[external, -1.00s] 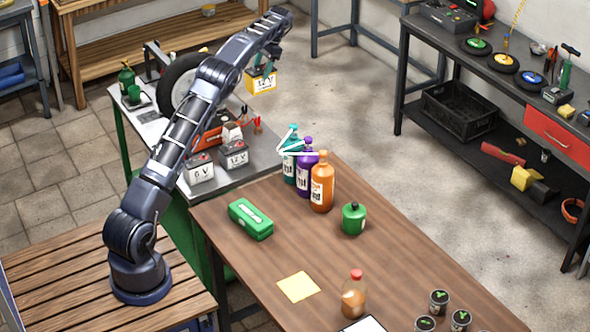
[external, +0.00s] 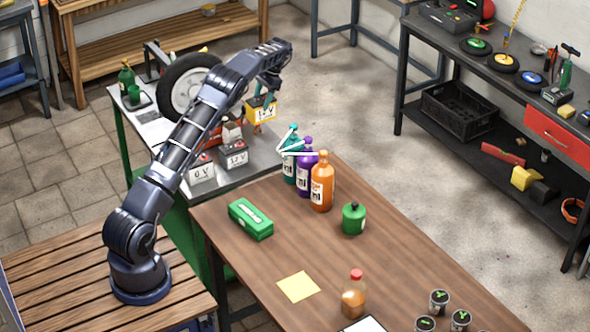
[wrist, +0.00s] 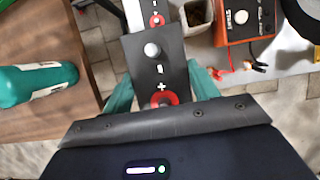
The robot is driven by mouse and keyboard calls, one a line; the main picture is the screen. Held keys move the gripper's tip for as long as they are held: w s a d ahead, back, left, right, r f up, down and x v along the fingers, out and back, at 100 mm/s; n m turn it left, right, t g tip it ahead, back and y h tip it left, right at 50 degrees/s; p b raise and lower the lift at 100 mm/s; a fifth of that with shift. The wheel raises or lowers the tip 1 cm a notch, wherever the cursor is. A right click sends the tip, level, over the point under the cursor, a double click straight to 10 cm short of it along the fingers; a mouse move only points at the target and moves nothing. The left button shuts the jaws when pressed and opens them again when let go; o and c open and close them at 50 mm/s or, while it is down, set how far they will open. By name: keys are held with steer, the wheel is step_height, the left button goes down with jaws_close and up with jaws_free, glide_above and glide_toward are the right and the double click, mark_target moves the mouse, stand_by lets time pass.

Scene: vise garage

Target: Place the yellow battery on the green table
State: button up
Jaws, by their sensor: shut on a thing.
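My gripper (external: 266,98) is shut on the yellow battery (external: 261,113), a yellow box with a dark top and a 12 V label. It is held in the air near the right edge of the green table (external: 262,152), which has a grey top and green frame. In the wrist view, the teal fingers of my gripper (wrist: 161,88) flank the battery's dark top (wrist: 153,55), with a white knob and a red-ringed terminal. Floor and part of the table (wrist: 285,70) show around it. The battery's underside is hidden there.
Two white batteries, 6 V (external: 201,172) and 12 V (external: 233,157), stand on the green table. A tyre (external: 187,92) and an orange charger (wrist: 250,22) are there too.

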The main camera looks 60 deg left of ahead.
step_height(320, 180, down, 17)
steer(key=shift+r, duration=0.15)
stand_by(0.6)
steer(key=o, duration=1.8)
steer(key=shift+f, duration=0.2)
steer(key=shift+c, duration=0.2)
